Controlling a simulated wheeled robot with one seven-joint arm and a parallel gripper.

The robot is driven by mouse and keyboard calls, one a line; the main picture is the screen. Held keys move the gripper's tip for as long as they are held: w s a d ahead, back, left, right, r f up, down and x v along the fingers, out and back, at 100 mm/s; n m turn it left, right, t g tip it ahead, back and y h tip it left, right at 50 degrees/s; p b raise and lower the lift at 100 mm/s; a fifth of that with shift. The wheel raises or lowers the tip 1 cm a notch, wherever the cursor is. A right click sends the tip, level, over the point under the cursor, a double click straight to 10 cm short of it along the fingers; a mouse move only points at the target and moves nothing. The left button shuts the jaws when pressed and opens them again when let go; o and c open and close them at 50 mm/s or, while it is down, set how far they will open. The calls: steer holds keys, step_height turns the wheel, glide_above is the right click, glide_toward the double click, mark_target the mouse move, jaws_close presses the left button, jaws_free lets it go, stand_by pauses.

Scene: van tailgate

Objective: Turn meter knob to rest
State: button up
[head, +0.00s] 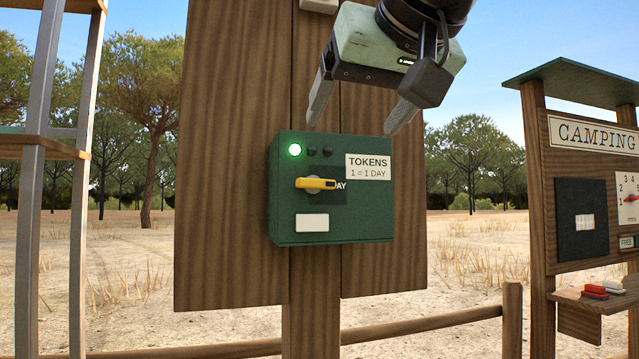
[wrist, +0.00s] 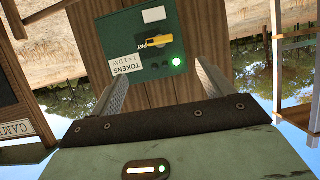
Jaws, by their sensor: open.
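The meter is a green box (head: 282,210) on a brown wooden board, with a "TOKENS 1 = 1 DAY" label. In the wrist view the meter (wrist: 116,41) and yellow knob (wrist: 159,41) appear upside down beyond the spread fingers.
The wooden board (head: 225,150) stands behind the meter. A camping notice board (head: 538,180) with a shelf holding red and white pieces is at the right. A metal-legged frame (head: 80,200) stands at the left.

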steer(key=p, duration=0.4)
glide_toward(317, 179)
steer(key=x, duration=0.9)
steer(key=shift+w+r, duration=0.1)
steer(key=shift+w, duration=0.15)
steer(key=c, duration=1)
